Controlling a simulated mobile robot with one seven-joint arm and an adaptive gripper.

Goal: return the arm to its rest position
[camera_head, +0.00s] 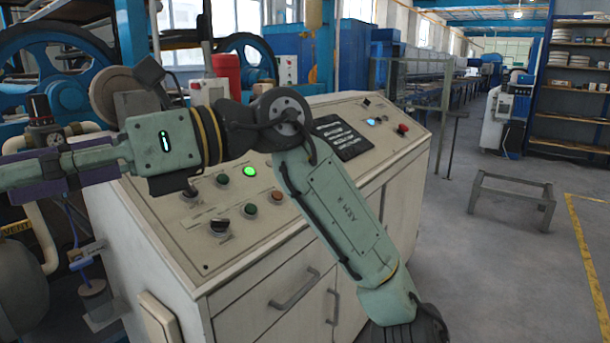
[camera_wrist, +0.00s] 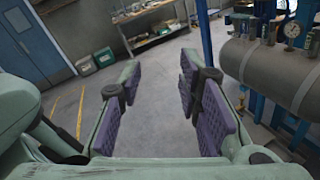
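My gripper (camera_head: 45,168) is at the left edge of the head view, pointing left, in front of the left end of the control console (camera_head: 245,255). Its fingertips are cut off there. The wrist view shows my gripper (camera_wrist: 159,75) with its two purple-padded fingers apart and nothing between them. Behind the gap is bare grey floor. My arm rises from the lower right, bends at the elbow above the console top and reaches left across it.
Buttons, including a lit green one (camera_head: 249,171), lie close below my arm. Blue machinery with a large wheel stands behind. A grey tank (camera_wrist: 265,68) is right in the wrist view. A low metal frame (camera_head: 510,190) stands on open floor.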

